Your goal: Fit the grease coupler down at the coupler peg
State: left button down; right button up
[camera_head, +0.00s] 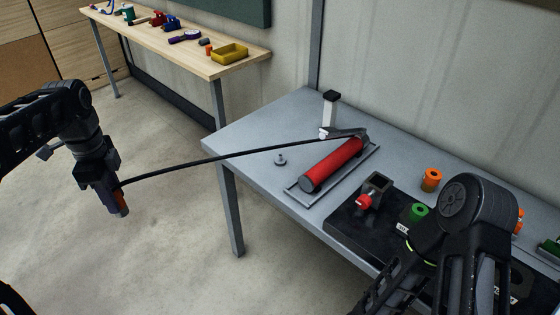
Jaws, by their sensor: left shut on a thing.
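My left gripper (112,192) is shut on the grease coupler (122,208), at the end of a black hose (230,155). The coupler shows an orange part and a grey lower end, hangs tip down, and is over the floor left of the grey table. The hose runs to a red grease gun (332,164) lying on a metal tray. A small grey stub on a round base (281,160) stands on the table left of the gun; it looks like the coupler peg, and nothing sits on it. My right arm fills the lower right; its fingers cannot be made out.
A white post with a black top (330,112) stands behind the gun. A black mat (349,222) holds a dark block with a red knob (367,199) and a green cylinder (418,212). An orange cylinder (431,180) stands behind. A wooden bench (200,62) carries tools and a yellow tray (230,53).

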pick_arm(q)
jog(key=shift+d, duration=0.1)
jog(key=w+d+f+n, duration=0.2)
jog(key=d+f+n, duration=0.3)
jog(key=d+n, duration=0.3)
jog(key=w+d+f+n, duration=0.2)
jog(key=d+f+n, duration=0.3)
jog(key=d+n, duration=0.3)
jog(key=shift+d, duration=0.45)
